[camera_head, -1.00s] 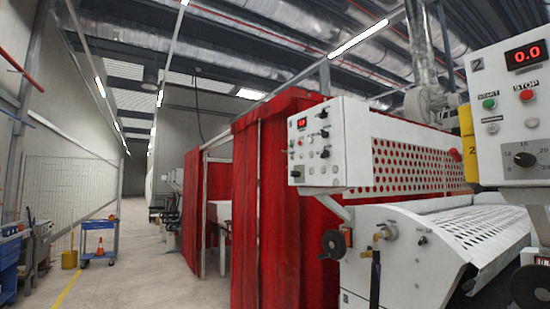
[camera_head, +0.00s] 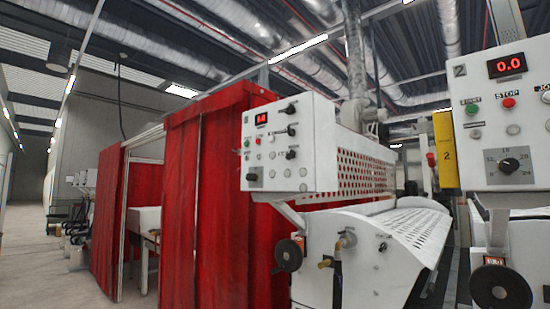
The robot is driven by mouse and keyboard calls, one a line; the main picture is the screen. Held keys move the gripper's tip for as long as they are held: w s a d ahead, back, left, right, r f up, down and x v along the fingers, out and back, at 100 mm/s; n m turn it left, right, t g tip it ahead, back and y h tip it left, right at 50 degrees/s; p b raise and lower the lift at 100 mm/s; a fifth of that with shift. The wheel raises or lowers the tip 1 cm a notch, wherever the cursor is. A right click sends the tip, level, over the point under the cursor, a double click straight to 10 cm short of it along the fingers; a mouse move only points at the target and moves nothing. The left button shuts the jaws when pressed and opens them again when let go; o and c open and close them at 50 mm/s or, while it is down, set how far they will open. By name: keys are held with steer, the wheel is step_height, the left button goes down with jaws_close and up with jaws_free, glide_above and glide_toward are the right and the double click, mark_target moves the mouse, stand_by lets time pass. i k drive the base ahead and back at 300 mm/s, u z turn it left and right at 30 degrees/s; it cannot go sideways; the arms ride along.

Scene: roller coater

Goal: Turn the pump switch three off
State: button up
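A white control panel (camera_head: 270,150) on the coater machine stands in the middle of the view. It has a small red display (camera_head: 261,118), several small buttons and lamps, and black switches. An upper switch (camera_head: 288,110), a middle switch (camera_head: 291,130) and a lower switch (camera_head: 291,154) sit in a column near its right edge. A black dial (camera_head: 253,176) is at its lower left. The labels are too small to read, so I cannot tell which is pump switch three or which way each is turned. My gripper is not in view.
A second white control box (camera_head: 505,125) marked 2 is close at right, with a red 0.0 display. Open floor (camera_head: 28,260) lies at far left.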

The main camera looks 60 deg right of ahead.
mark_target(291, 154)
steer(key=z, duration=0.5)
steer(key=i, duration=0.85)
steer(key=z, duration=0.65)
